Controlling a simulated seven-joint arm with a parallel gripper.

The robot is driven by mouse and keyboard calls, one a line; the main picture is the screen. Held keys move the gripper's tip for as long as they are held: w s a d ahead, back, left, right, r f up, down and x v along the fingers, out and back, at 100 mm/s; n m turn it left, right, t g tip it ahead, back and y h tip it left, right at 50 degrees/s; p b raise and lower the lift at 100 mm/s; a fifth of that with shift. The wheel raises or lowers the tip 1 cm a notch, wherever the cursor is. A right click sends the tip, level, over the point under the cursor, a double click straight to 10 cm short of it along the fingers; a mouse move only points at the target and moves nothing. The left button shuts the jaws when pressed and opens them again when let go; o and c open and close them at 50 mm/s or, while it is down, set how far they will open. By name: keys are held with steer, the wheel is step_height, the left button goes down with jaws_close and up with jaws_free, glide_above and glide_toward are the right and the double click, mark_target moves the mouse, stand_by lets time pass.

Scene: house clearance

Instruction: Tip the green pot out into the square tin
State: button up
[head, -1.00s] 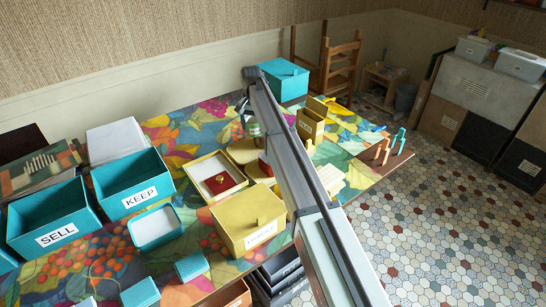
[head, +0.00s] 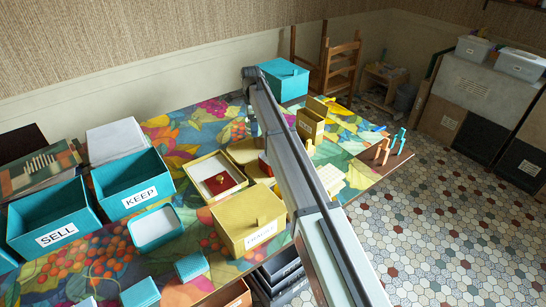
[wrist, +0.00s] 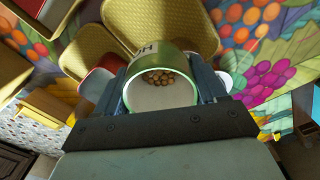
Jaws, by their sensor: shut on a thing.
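The green pot (wrist: 178,61) is in my gripper (wrist: 161,88), upright or nearly so, with a finger on each side. Its open mouth faces the wrist camera, and a heap of small brown pieces (wrist: 160,78) lies inside against the far side. Part of a label shows on its outer wall. In the head view my arm hides the gripper and most or all of the pot. A shallow teal tin (head: 155,226), square with rounded corners and a pale empty inside, stands on the table at the left, well away from my arm.
Teal KEEP (head: 135,196) and SELL (head: 57,238) boxes stand left of the tin. A yellow open box (head: 229,192) holding a red thing and a closed yellow box (head: 241,236) lie between tin and arm. More yellow trays (wrist: 160,22) lie near the pot.

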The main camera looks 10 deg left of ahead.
steer(key=shift+m, duration=1.7)
steer(key=shift+s, duration=0.1)
